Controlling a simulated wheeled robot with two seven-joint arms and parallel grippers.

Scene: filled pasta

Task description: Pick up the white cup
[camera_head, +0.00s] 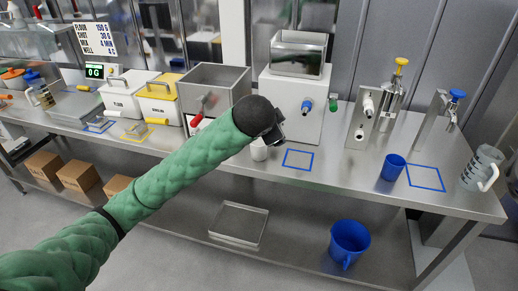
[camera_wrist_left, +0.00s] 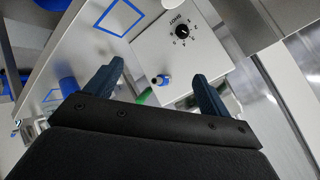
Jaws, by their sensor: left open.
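The white cup (camera_head: 259,151) stands on the steel counter in the head view, in front of the white machine. Its upper part is hidden behind my left gripper. My left gripper (camera_head: 276,134) is just above and to the right of the cup in that view. In the left wrist view its two blue fingers (camera_wrist_left: 158,72) are spread apart with nothing between them that I can see held. My right gripper is not in view.
The white machine (camera_head: 295,110) with a blue knob stands behind the gripper. A blue cup (camera_head: 393,168) and a clear jug (camera_head: 482,168) stand farther right. A lidded yellow-trimmed bin (camera_head: 160,98) is at left.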

